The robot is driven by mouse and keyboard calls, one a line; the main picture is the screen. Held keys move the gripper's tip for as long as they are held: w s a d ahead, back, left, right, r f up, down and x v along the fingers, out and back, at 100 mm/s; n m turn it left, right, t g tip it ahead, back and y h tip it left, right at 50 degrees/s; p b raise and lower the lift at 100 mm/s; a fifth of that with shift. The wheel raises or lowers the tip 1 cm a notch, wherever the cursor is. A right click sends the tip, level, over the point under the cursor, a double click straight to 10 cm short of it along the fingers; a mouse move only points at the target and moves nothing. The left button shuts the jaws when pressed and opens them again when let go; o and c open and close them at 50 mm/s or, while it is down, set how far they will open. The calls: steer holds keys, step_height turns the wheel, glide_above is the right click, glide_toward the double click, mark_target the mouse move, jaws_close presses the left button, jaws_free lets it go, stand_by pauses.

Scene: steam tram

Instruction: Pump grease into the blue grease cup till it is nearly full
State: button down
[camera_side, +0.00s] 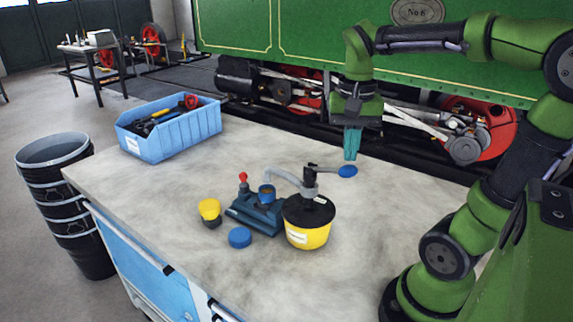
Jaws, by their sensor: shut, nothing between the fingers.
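The blue grease cup (266,190) sits upright on a dark blue block (252,214) on the bench; its inside is too small to read. A yellow grease pump (307,236) with a black lid stands just right of it. The pump's grey spout (285,176) reaches left towards the top of the cup. The pump's handle ends in a blue knob (347,171) on the right. My gripper (351,157) points down above the bench, behind the blue knob in the picture and apart from it. Its teal fingers are together and empty.
A blue tool bin (170,139) stands at the back left. The bench (140,205) is clear on its left side. The green tram (290,35) stands behind.

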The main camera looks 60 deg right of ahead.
mark_target(349, 167)
steer(key=shift+f, duration=0.35)
steer(key=shift+f, duration=1.65)
steer(key=shift+r, duration=2.05)
step_height(349, 167, up, 6)
steer(key=shift+f, duration=3.05)
steer(key=shift+f, duration=0.15)
